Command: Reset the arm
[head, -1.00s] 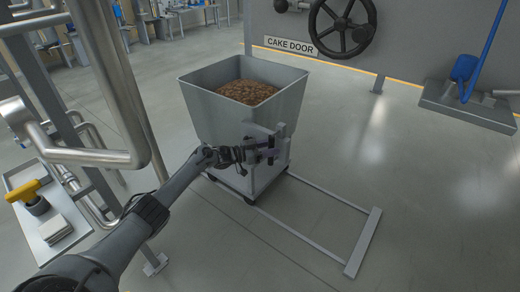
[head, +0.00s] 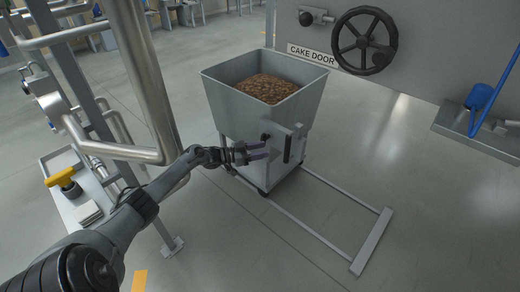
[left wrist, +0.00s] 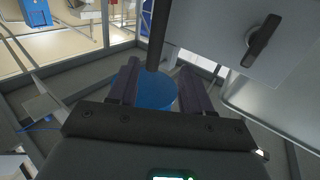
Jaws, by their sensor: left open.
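My left gripper (head: 258,152) is open and empty in the head view, just left of the upright dark handle (head: 287,149) on the front of the grey cart (head: 262,112). The cart's bin is filled with brown crumbly material (head: 266,88). In the left wrist view my left gripper (left wrist: 160,75) shows its two dark fingers spread apart. A dark vertical bar (left wrist: 159,38), seemingly the handle, stands just beyond the fingertips, not clasped. My right gripper is in neither view.
The cart stands by a floor frame (head: 372,240) in front of a wall with a black handwheel (head: 364,40) and a "CAKE DOOR" sign (head: 311,54). Steel pipes (head: 118,150) and a tray with a yellow-handled tool (head: 62,178) are at the left. Open floor lies right.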

